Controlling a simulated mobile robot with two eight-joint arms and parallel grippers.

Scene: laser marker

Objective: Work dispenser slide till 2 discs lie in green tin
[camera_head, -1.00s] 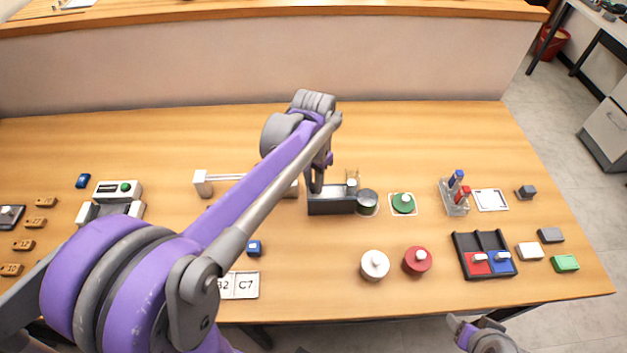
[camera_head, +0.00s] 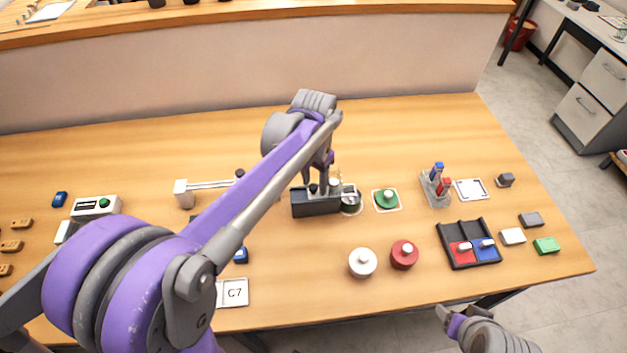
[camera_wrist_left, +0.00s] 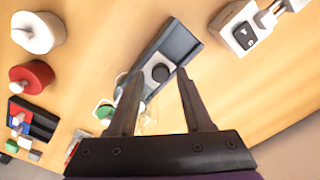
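The dark dispenser (camera_head: 314,203) sits mid-table and shows in the wrist view as a long grey block (camera_wrist_left: 178,48). Its slide has a black round knob (camera_wrist_left: 160,72). My left gripper (camera_head: 324,188) is low over the dispenser's right part. In the wrist view its fingers (camera_wrist_left: 160,76) are apart, one on each side of the knob, with gaps visible. The round tin (camera_head: 351,204) stands against the dispenser's right end; a pale part covers some of its top, and its contents cannot be made out. My right gripper (camera_head: 446,318) is at the bottom right, its fingers unclear.
A green lid with white knob (camera_head: 386,199) lies on a pale mat right of the tin. White (camera_head: 362,263) and red (camera_head: 404,254) knobbed tins stand nearer the front. A rack with blue and red pieces (camera_head: 435,189) and a dark tray (camera_head: 450,247) are farther right. The back is clear.

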